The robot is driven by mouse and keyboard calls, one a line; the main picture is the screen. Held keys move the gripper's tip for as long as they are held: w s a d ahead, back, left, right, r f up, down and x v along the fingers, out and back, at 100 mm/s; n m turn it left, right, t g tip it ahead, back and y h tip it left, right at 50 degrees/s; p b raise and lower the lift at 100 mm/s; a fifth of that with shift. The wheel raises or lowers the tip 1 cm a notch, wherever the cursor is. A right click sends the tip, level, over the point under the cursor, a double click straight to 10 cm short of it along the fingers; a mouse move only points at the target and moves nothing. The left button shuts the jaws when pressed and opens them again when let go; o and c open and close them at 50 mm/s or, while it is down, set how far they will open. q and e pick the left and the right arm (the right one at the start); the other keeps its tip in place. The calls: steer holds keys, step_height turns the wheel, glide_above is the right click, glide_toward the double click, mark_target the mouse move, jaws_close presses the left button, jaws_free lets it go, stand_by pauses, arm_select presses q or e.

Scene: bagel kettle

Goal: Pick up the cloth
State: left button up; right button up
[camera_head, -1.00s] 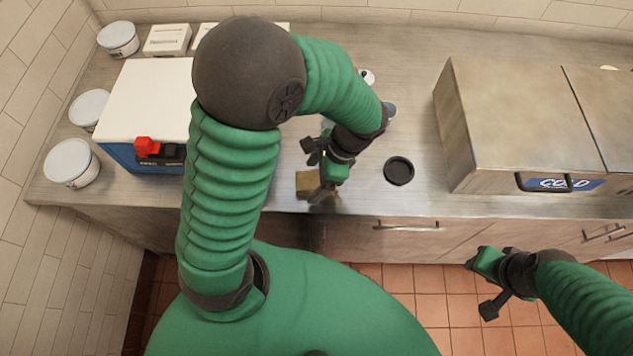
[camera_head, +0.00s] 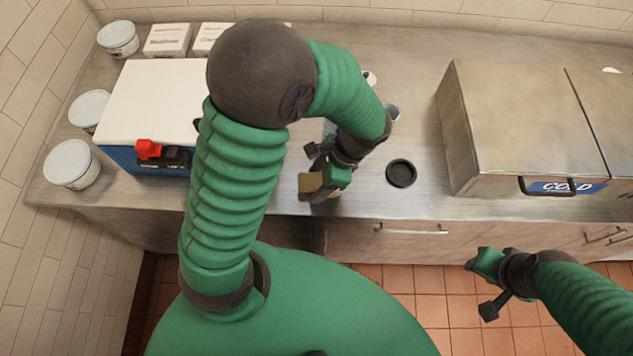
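A small tan-brown piece, which looks like the cloth (camera_head: 309,182), is near the front edge of the counter, left of the black round disc. My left gripper (camera_head: 324,191) is right at the cloth and covers part of it. The fingers are small and partly hidden, so I cannot tell whether they are closed on the cloth or only over it. My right gripper (camera_head: 477,262) is out over the floor in front of the cabinets, away from the cloth. Its finger opening is not clear.
A black round disc (camera_head: 401,173) lies on the metal counter (camera_head: 345,205). A blue-and-white box with a red knob (camera_head: 147,149) stands left, with white tubs (camera_head: 71,164) beside it. A metal bin marked COLD (camera_head: 505,120) stands right. Small cups behind my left arm are partly hidden.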

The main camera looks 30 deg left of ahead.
mark_target(314, 184)
arm_select(q)
steer(key=shift+d, duration=0.2)
steer(key=c, duration=0.6)
steer(key=shift+o, duration=0.2)
steer(key=shift+f, duration=0.1)
steer(key=shift+w+r, duration=0.1)
steer(key=shift+r, duration=0.35)
steer(key=r, duration=0.3)
steer(key=shift+d+r, duration=0.1)
steer(key=shift+d, duration=0.2)
steer(key=s+d, duration=0.3)
steer(key=d, duration=0.4)
steer(key=s+d+r+b, duration=0.1)
steer(key=s+d, duration=0.2)
steer(key=d, duration=0.4)
steer(key=shift+s+r, duration=0.2)
steer(key=shift+s, duration=0.05)
steer(key=o, duration=0.8)
steer(key=c, duration=0.7)
steer(key=shift+o, duration=0.2)
